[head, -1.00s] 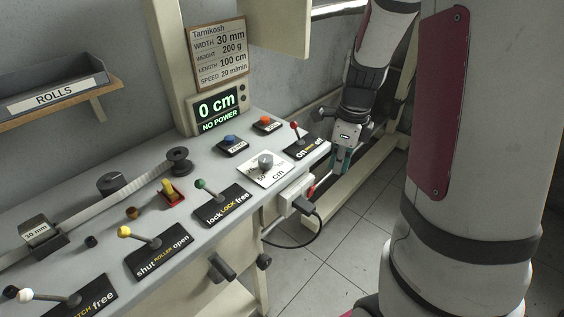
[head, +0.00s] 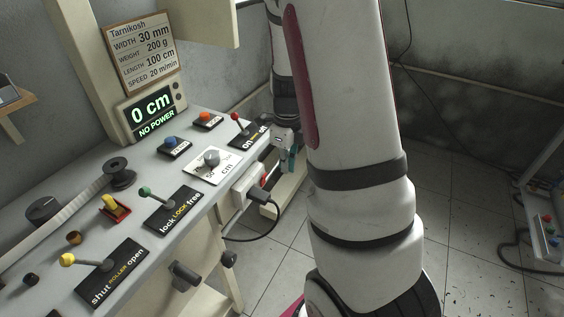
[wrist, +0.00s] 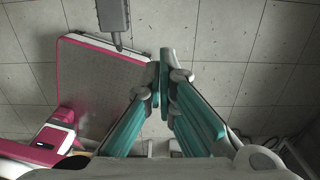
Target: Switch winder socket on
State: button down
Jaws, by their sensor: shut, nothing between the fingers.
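The winder socket (head: 246,187) is a white box on the side of the bench, below its right-hand edge, in the head view. A black plug (head: 262,197) with a cable sits in it. A small red switch (head: 264,181) shows at its right side, partly hard to make out. My gripper (head: 288,166) is beyond the socket, to its upper right in the picture, apart from it. In the wrist view my gripper (wrist: 163,62) has its teal fingers together at the tips, with nothing between them. The socket is not recognisable in the wrist view.
The bench top (head: 217,139) carries several levers, buttons and a dial. A display (head: 151,112) reads 0 cm, NO POWER. The plug's cable hangs below the bench edge. A dark handle (head: 185,273) juts from the bench front. Tiled floor lies open to the right.

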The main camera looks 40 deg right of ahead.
aim_at(264, 180)
jog(key=w+a+f, duration=0.1)
jog(key=w+f, duration=0.2)
jog(key=f, duration=0.2)
jog(key=shift+w+a+f, duration=0.15)
jog(key=shift+w+f, duration=0.2)
jog(key=shift+f, duration=0.05)
jog(key=shift+w+a+r+g, duration=0.25)
jog(key=shift+w+g, duration=0.35)
jog(key=shift+g, duration=0.3)
jog(key=shift+r, duration=0.2)
jog(key=shift+r+p, duration=0.65)
